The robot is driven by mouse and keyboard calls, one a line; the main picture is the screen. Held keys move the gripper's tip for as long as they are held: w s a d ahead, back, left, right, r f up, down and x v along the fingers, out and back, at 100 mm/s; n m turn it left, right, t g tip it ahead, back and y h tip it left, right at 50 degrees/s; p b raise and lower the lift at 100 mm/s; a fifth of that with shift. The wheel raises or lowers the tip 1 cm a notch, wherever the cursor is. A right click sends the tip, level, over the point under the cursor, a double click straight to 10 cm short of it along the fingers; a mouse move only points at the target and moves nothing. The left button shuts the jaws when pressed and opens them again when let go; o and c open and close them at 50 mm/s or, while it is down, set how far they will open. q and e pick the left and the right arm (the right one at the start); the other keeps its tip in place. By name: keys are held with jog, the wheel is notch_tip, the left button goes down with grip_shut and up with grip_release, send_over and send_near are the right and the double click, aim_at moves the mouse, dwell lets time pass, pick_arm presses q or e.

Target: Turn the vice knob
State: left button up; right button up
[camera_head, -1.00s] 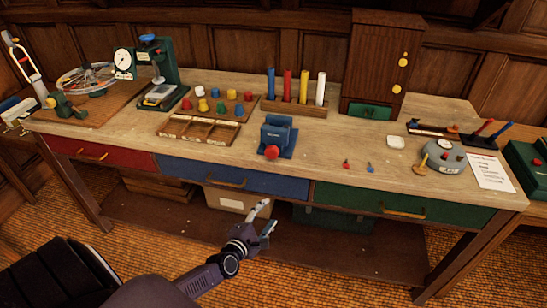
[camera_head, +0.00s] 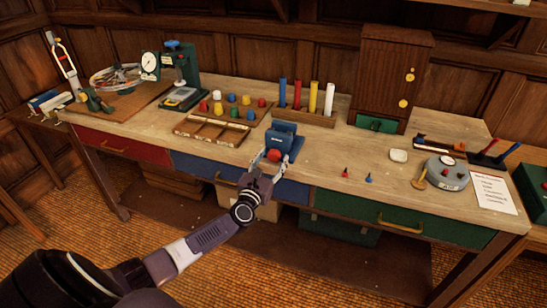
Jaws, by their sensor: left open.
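The blue vice (camera_head: 281,139) stands near the front edge of the workbench, with its red knob (camera_head: 275,156) facing me. My left gripper (camera_head: 270,162) is open, with its fingers pointing at the vice. The fingertips appear on either side of the red knob; I cannot tell whether they touch it. My right gripper is not in view.
Left of the vice lie a divided wooden tray (camera_head: 213,129) and several coloured pegs on a board. Behind it stands a rack of coloured tubes (camera_head: 304,116). To its right are small red and blue pieces and a round grey device (camera_head: 447,173). Drawers (camera_head: 240,179) line the bench front.

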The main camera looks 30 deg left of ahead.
pick_arm(q)
jog(key=shift+w+a, duration=0.2)
jog(key=shift+w, duration=0.45)
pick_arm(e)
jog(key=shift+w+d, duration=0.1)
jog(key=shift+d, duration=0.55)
pick_arm(q)
jog(key=shift+c, duration=0.2)
jog(key=c, duration=1.1)
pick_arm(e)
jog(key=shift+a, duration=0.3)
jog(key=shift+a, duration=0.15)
